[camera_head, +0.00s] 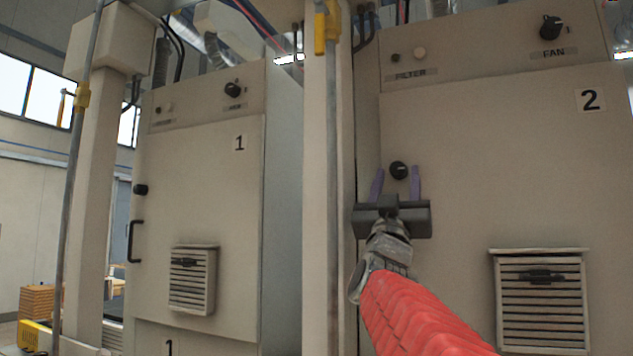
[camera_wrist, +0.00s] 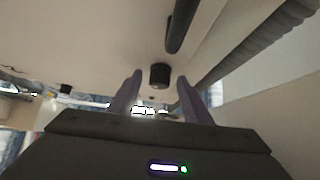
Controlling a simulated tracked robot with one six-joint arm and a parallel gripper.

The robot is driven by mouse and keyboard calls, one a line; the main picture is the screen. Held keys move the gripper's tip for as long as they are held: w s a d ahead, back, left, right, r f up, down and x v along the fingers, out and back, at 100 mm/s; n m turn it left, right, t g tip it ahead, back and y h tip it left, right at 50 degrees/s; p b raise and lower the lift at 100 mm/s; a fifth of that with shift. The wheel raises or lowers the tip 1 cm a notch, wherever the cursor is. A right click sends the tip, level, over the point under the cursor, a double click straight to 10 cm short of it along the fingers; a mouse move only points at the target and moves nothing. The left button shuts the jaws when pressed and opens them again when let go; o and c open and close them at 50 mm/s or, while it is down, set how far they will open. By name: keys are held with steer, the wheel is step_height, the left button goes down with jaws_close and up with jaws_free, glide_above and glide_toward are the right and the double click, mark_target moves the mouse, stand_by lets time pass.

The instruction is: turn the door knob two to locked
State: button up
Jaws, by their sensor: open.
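The door knob two is a small round black knob (camera_head: 399,170) at the left side of the cabinet door marked 2 (camera_head: 590,100). My gripper (camera_head: 396,182) is open in front of that door, its two purple fingers on either side of the knob in the head view. In the wrist view the black knob (camera_wrist: 160,75) shows between and beyond the fingertips of my gripper (camera_wrist: 158,82). I cannot tell whether the fingers touch it. The knob's locked or unlocked marking is too small to read.
A black door handle (camera_wrist: 182,22) lies close to the knob in the wrist view. A post with a grey pipe (camera_head: 332,150) stands left of my gripper. A louvred vent (camera_head: 541,300) juts out at lower right. Cabinet 1 (camera_head: 225,190) has its own black knob (camera_head: 140,190).

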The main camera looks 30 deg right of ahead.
steer(key=shift+c, duration=0.3)
steer(key=c, duration=1)
